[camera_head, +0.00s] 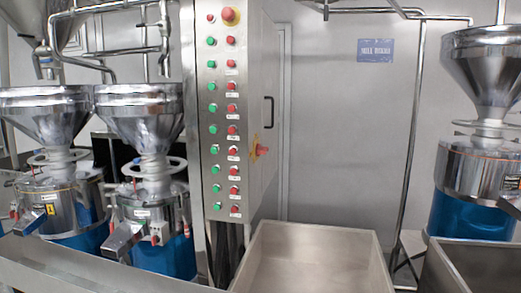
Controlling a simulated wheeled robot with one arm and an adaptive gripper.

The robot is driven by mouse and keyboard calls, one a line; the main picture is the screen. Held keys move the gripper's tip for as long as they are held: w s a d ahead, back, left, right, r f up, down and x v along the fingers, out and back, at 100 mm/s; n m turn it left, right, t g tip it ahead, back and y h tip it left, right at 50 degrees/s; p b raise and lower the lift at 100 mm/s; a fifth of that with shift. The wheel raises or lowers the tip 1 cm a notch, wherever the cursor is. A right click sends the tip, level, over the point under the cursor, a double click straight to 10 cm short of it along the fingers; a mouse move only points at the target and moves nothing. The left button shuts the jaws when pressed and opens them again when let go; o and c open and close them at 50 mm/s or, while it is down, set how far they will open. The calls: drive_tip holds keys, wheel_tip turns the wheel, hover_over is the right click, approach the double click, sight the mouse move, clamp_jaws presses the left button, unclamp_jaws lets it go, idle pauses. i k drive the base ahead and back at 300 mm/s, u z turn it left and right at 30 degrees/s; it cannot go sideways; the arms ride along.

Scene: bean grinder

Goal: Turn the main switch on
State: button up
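A tall steel control cabinet (235,110) stands left of the middle. Its front panel has a column of green buttons (213,128) and a column of red buttons (233,129). My gripper is not in view.
Two grinders with steel funnels (140,115) and blue bases stand at the left. Another grinder (483,150) is at the right. An open steel bin (312,262) stands in front of the cabinet's right side, with another bin (470,265) at the lower right.

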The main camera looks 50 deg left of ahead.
sight(259, 150)
drive_tip(key=u, duration=0.75)
drive_tip(key=i, duration=0.85)
drive_tip(key=u, duration=1.3)
drive_tip(key=i, duration=0.35)
drive_tip(key=u, duration=0.2)
